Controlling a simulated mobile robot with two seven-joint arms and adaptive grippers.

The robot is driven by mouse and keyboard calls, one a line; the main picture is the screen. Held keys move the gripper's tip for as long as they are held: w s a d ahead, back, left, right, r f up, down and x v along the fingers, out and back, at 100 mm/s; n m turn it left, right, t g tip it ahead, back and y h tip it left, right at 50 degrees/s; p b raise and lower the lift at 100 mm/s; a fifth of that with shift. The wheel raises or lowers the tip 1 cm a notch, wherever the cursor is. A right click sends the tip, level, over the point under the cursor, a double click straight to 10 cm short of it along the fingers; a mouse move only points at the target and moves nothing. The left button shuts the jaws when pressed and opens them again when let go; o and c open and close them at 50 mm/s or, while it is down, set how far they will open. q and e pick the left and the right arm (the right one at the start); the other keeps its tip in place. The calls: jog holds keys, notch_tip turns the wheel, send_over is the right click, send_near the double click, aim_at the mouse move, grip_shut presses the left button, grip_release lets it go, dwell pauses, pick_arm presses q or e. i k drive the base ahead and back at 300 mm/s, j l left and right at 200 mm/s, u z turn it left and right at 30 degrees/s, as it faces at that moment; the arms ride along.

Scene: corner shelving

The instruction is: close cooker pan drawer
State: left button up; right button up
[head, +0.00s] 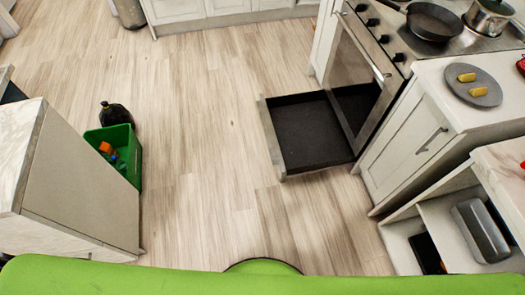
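The cooker (365,60) stands at the right with its oven door shut and knobs along the top front. Its pan drawer (308,133) at floor level is pulled out to the left over the wooden floor. The drawer is dark inside and looks empty, with a thin light rim. Its inner end runs under the oven door. Neither of my grippers is in view.
A white cabinet (405,150) adjoins the cooker's near side; open shelves (455,240) stand nearer. A green crate (130,165) and a dark round object (115,114) are on the floor at left, beside a counter unit (85,180). The middle floor is clear.

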aim_at(304, 133)
jog(key=i+j+z, duration=0.25)
jog(key=j, duration=0.3)
jog(key=i+j+z, duration=0.25)
jog(key=j, duration=0.4)
jog(key=i, duration=0.1)
